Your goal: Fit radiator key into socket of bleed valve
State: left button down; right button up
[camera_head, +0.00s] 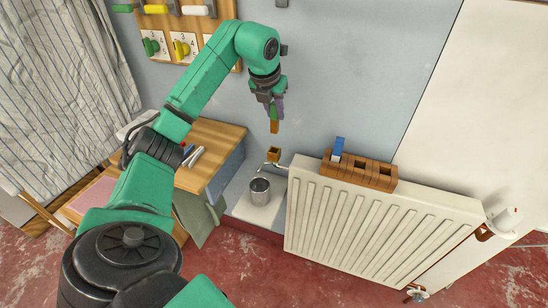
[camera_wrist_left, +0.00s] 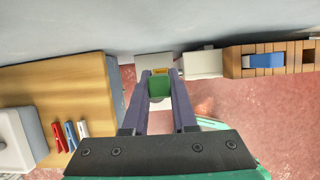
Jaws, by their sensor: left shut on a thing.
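My left gripper (camera_head: 273,108) points down in front of the wall, with its purple fingers shut on the radiator key (camera_head: 274,126). The key's brown-orange lower part hangs below the fingertips. In the left wrist view a green block, apparently the key's handle (camera_wrist_left: 159,87), sits between the fingers. The bleed valve's square brass socket (camera_head: 273,154) is on a bent pipe at the radiator's left upper corner. The key is above the socket with a visible gap. In the left wrist view a small brass patch shows just past the green block. My right gripper is in no view.
The white radiator (camera_head: 375,215) carries a wooden block (camera_head: 372,174) with a blue piece in one slot. A metal cup (camera_head: 260,191) stands below the valve. The wall around the key is clear.

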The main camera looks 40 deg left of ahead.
pick_arm(q)
notch_tip(320, 180, down, 10)
jog(key=shift+a+r+b, duration=0.1)
jog(key=shift+b, duration=0.4)
jog(key=c, duration=1.1)
grip_release()
jog(key=shift+c, duration=0.2)
jog(key=o, duration=0.4)
jog(key=shift+o, duration=0.2)
